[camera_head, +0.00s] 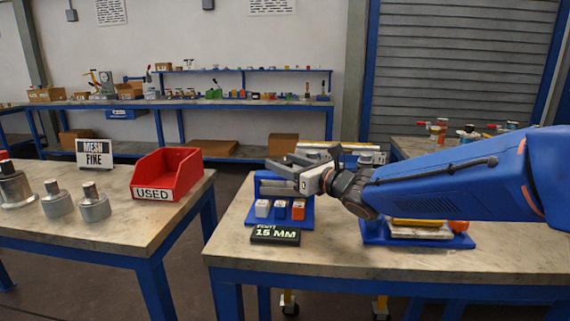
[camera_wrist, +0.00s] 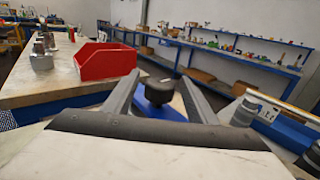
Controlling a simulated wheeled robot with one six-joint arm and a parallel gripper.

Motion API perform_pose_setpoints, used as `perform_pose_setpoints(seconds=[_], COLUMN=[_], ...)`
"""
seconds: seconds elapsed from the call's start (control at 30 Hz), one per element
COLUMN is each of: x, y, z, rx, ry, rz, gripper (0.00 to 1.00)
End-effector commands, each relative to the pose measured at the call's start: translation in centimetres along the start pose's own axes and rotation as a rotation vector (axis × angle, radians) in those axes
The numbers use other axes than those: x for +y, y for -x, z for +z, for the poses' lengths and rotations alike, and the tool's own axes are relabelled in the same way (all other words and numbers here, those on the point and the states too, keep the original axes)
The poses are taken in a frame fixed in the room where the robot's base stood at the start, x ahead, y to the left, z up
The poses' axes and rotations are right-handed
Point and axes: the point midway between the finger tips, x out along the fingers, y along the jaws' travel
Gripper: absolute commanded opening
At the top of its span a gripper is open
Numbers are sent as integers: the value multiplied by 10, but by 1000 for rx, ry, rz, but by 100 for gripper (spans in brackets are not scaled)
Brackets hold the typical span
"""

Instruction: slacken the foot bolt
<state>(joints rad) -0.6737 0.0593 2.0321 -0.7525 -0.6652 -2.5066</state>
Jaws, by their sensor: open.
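My gripper (camera_head: 282,166) is open, over the back of a blue stand (camera_head: 262,217) on the right-hand bench. In the wrist view my gripper (camera_wrist: 158,82) has its two fingers spread, with a dark round-topped piece (camera_wrist: 158,92) between and just beyond them. I cannot tell whether they touch it. White (camera_head: 262,208), blue (camera_head: 280,209) and orange (camera_head: 298,209) blocks sit along the stand's front. A black sign reading "15 MM" (camera_head: 275,234) lies before it; its upper word looks like "FOOT". I cannot make out the foot bolt in either view.
A red "USED" bin (camera_head: 167,174) stands on the left bench beside several metal flanged vessels (camera_head: 94,204). A blue tray (camera_head: 415,238) sits under my arm on the right bench. A floor gap separates the benches. The right bench's front edge is clear.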

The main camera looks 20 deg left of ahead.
Motion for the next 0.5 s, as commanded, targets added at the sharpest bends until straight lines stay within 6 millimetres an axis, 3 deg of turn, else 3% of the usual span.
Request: perform_pose_setpoints(seconds=[0.27,0.43,0.5], x=[0,0,0], y=[-1,-1,-1], z=[0,0,0], rx=[0,0,0], ry=[0,0,0], rz=[-1,-1,-1], gripper=[52,14,11])
